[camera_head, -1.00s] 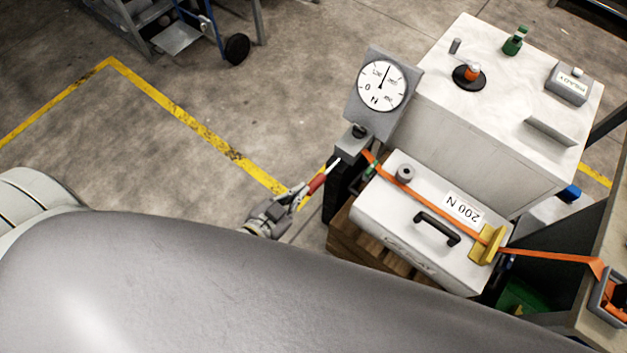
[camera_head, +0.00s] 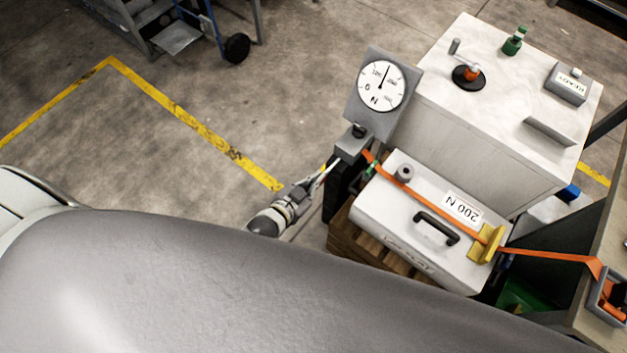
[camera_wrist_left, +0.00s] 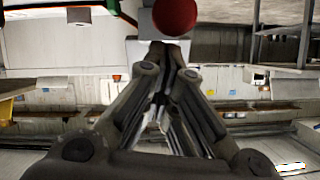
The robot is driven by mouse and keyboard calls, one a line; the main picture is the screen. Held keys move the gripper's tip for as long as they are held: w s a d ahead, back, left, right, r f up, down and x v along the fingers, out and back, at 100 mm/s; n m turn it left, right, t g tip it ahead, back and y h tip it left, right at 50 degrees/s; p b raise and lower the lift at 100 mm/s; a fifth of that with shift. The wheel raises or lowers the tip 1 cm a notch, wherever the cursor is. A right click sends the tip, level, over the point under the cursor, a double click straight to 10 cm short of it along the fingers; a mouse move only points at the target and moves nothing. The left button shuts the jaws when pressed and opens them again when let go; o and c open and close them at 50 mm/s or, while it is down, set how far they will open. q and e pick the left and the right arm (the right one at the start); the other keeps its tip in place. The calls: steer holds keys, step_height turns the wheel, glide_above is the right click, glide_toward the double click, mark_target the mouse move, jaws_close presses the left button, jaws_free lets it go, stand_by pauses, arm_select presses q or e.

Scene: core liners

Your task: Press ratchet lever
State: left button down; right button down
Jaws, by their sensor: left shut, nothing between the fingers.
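The ratchet lever's thin metal rod (camera_head: 329,171) sticks out to the lower left from the grey block under the force gauge (camera_head: 381,86). In the head view its red grip is hidden by my left gripper (camera_head: 308,187). The left wrist view shows the round red end of the grip (camera_wrist_left: 175,15) just above the tips of my left gripper (camera_wrist_left: 165,58). That gripper is shut and empty, close to the lever; I cannot tell if it touches. An orange strap (camera_head: 433,205) runs from the ratchet over the white case (camera_head: 385,212). My right gripper is not in view.
The case, with a black handle and a 200 N label (camera_head: 462,208), rests on a wooden pallet (camera_head: 370,249). A white-topped cabinet (camera_head: 490,115) stands behind. A bench (camera_head: 608,235) is at right. Floor with yellow lines (camera_head: 195,125) is clear at left.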

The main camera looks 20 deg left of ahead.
arm_select(q)
steer(key=shift+f, duration=0.15)
steer(key=shift+s+f+b, duration=0.1)
steer(key=shift+f+b, duration=0.1)
steer(key=shift+b, duration=0.2)
steer(key=f+t+b, duration=0.1)
steer(key=f+b, duration=0.1)
steer(key=b, duration=0.2)
steer(key=s+f+t+b, duration=0.1)
steer(key=b, duration=0.2)
steer(key=f+t+h+b, duration=0.1)
steer(key=f+b, duration=0.1)
steer(key=b, duration=0.2)
steer(key=shift+s+a+f+t+b, duration=0.25)
steer(key=shift+a+f+t+b, duration=0.05)
steer(key=shift+a+t, duration=0.1)
steer(key=shift+s+f+b, duration=0.15)
steer(key=shift+f+b, duration=0.35)
steer(key=shift+f, duration=0.25)
